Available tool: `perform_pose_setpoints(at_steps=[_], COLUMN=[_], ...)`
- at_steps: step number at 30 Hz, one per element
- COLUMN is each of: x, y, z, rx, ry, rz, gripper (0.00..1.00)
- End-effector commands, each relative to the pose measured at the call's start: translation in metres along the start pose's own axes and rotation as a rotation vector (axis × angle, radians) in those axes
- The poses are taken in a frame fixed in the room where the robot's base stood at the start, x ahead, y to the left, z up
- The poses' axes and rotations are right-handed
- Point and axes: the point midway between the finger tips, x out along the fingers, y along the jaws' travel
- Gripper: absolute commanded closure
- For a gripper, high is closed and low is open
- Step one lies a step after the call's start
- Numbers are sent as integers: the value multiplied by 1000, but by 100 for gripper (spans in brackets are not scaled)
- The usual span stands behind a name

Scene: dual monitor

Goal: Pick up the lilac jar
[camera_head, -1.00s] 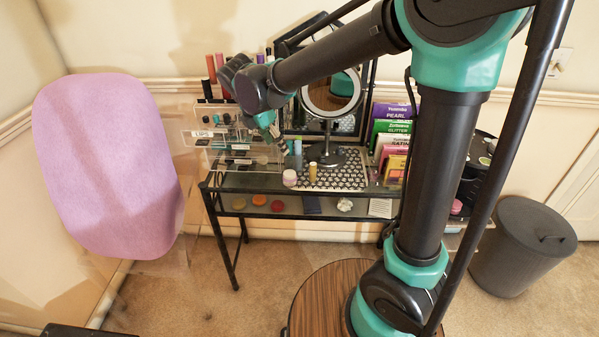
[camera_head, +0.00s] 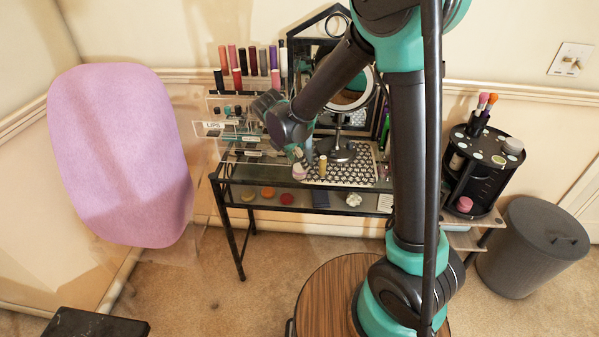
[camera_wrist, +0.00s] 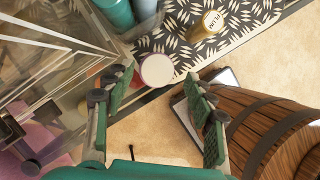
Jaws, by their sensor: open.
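The lilac jar (camera_wrist: 157,70) is small and round with a pale pinkish lid. In the wrist view it stands near the desk's front edge, ahead of and between my open fingertips. In the head view the jar (camera_head: 299,173) is partly hidden behind my gripper (camera_head: 297,155), which hangs just above it. In the wrist view my gripper (camera_wrist: 160,88) has its two green fingers spread, with nothing held between them. No contact with the jar is visible.
A clear organizer (camera_wrist: 50,55) stands close to my left finger. Teal bottles (camera_wrist: 115,12) stand behind the jar, and a gold bottle (camera_wrist: 208,25) is to its right on a patterned mat (camera_wrist: 250,18). A round mirror stand (camera_head: 340,150) is behind.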

Motion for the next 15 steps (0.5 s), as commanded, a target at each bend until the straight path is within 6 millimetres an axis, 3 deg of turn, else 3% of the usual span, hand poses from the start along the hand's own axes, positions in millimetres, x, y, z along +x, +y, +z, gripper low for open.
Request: perform_pose_setpoints(at_steps=[9,15], x=[39,44], y=[3,3], z=[-4,-4], rx=[0,0], ry=[0,0], rz=[0,0], gripper=[45,45])
